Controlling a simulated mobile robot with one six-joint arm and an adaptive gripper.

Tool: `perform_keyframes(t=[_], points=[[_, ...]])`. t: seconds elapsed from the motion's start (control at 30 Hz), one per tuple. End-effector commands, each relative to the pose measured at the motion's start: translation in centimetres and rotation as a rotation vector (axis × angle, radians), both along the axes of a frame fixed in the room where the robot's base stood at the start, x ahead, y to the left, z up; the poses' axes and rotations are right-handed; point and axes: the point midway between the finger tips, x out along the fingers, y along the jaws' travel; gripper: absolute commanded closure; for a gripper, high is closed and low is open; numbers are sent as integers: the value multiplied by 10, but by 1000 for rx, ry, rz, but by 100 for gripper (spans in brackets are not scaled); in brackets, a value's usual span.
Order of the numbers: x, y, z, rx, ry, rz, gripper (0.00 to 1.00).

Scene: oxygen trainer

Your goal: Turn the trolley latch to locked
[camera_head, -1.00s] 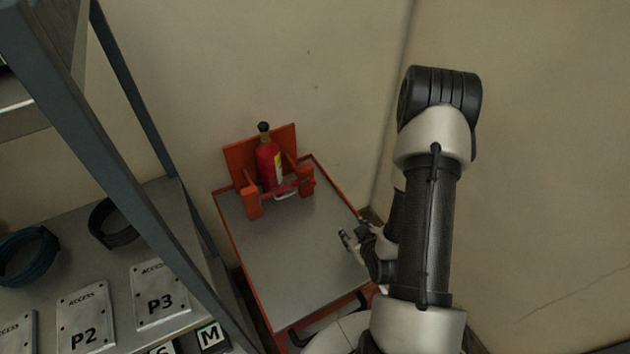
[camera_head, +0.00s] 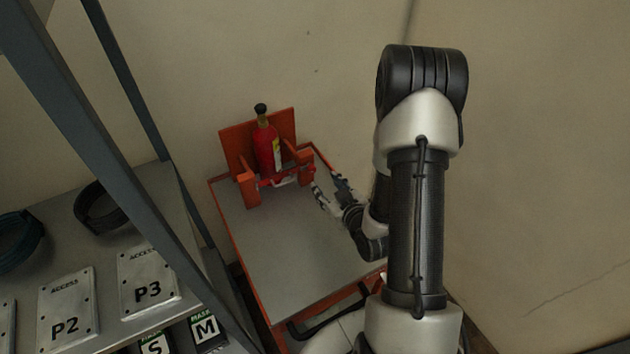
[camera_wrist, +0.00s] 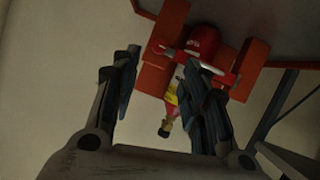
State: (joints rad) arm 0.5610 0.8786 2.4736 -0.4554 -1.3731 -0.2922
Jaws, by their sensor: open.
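The orange trolley (camera_head: 262,240) has a grey top. A red cylinder (camera_head: 267,150) with a dark cap stands upright in an orange cradle (camera_head: 249,187) at its back. The latch, a red bar with a pale handle (camera_head: 284,182), runs across the cradle's front, low on the cylinder. In the wrist view the latch bar (camera_wrist: 212,70) crosses the cylinder (camera_wrist: 203,42) between the orange blocks. My gripper (camera_head: 326,185) is open and empty, just right of the cradle's right post, near the latch's right end. In the wrist view the right finger of my gripper (camera_wrist: 160,65) overlaps part of the latch.
A grey shelf rack (camera_head: 75,100) stands on the left, with dark coiled hoses and plates marked P2 (camera_head: 65,312) and P3 (camera_head: 147,280). Walls close in behind and on the right. The trolley top in front of the cradle is clear.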

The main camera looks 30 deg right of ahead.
Motion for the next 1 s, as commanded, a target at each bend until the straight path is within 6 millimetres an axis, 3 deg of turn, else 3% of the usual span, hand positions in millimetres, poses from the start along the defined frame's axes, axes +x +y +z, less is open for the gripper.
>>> perform_keyframes(t=[0.3,0.5,0.9,1.0], points=[[63,-4,-25,-1,-2,2,59],[87,-7,-34,0,-1,0,59],[95,-7,-37,1,1,-1,59],[95,-7,-37,1,1,-1,64]])
